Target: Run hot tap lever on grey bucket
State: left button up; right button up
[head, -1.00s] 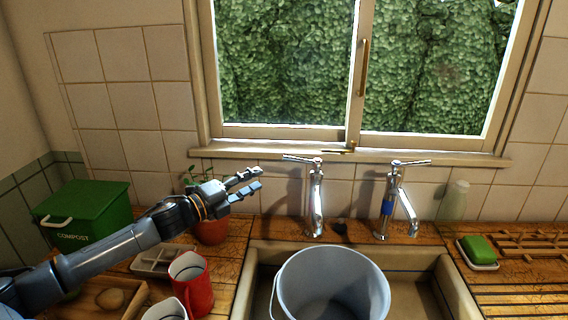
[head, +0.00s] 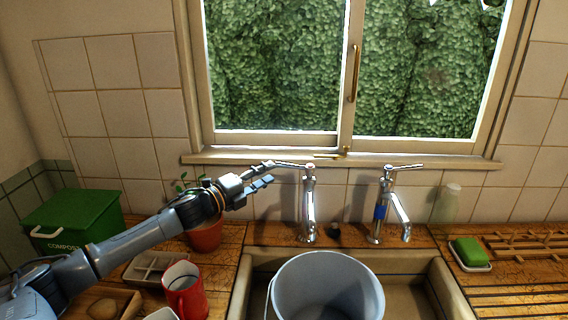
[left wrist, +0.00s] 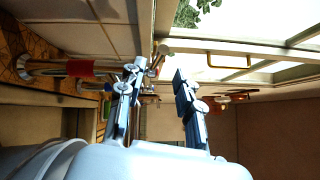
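The hot tap (head: 309,212) is the left chrome tap behind the sink. Its lever (head: 292,165) points left; a red band shows on this tap in the left wrist view (left wrist: 80,68). The grey bucket (head: 328,285) stands upright in the sink, below and in front of the hot tap. My left gripper (head: 270,172) is open, with its fingertips at the left end of the lever. In the left wrist view, the fingers (left wrist: 160,72) are apart with nothing clamped. I cannot tell whether they touch the lever. My right gripper is not in view.
A blue-banded tap (head: 382,208) stands to the right. Left of the sink are a red jug (head: 186,290), a potted plant (head: 206,238) and a green compost bin (head: 72,222). Green soap (head: 468,250) lies on the right. The window sill (head: 230,159) runs behind.

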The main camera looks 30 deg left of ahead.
aim_at(284, 165)
pick_arm(q)
jog(key=p+x, duration=0.2)
jog(key=x, duration=0.3)
jog(key=shift+w+r, duration=0.15)
jog(key=shift+w, duration=0.15)
jog(key=shift+p+x, duration=0.4)
jog(key=shift+x, duration=0.4)
jog(key=shift+c, duration=0.4)
grip_shut()
